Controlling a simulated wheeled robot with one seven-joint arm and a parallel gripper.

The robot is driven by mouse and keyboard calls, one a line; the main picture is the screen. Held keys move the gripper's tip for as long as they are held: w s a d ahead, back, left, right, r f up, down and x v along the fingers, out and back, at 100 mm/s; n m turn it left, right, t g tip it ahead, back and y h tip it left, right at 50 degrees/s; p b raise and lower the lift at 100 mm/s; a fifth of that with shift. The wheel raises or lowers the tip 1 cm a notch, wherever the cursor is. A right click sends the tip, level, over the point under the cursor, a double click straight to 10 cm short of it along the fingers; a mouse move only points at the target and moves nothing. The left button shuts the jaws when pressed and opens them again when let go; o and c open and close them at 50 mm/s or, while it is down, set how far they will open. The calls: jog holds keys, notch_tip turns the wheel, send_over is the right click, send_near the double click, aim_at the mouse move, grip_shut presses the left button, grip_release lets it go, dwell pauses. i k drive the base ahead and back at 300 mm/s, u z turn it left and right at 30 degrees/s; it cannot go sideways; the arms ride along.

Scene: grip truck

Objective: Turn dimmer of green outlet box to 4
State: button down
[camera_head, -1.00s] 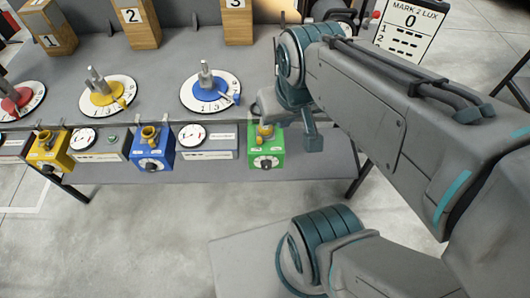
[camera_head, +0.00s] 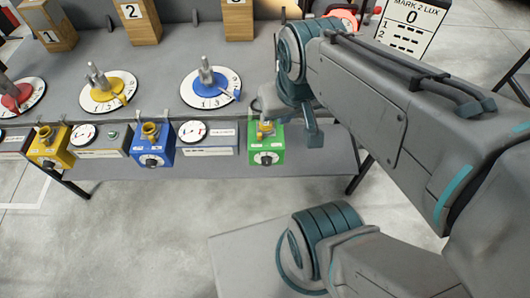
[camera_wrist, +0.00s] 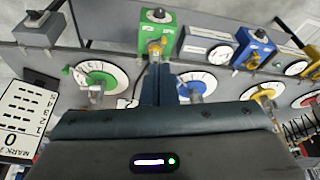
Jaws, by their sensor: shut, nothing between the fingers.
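The green outlet box (camera_head: 267,152) hangs at the front edge of the grey bench in the head view, with a black dimmer knob (camera_head: 266,159) on its front face. The knob's setting is too small to read. In the wrist view, which is upside down, the green box (camera_wrist: 160,32) is at the top centre, its dimmer knob (camera_wrist: 158,13) near the top edge. My gripper (camera_wrist: 158,70) is shut and empty, its tips close to the box's yellow socket (camera_wrist: 156,47). Contact cannot be told. In the head view my arm mostly hides the gripper.
A blue box (camera_head: 152,152) and a yellow box (camera_head: 47,152) hang further left, with white gauges between. The blue dial (camera_head: 210,88) with its upright grey post stands behind on the sloping panel.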

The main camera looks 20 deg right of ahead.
aim_at(266, 161)
jog(key=u, duration=1.5)
jog(key=k, duration=1.1)
jog(key=z, duration=1.35)
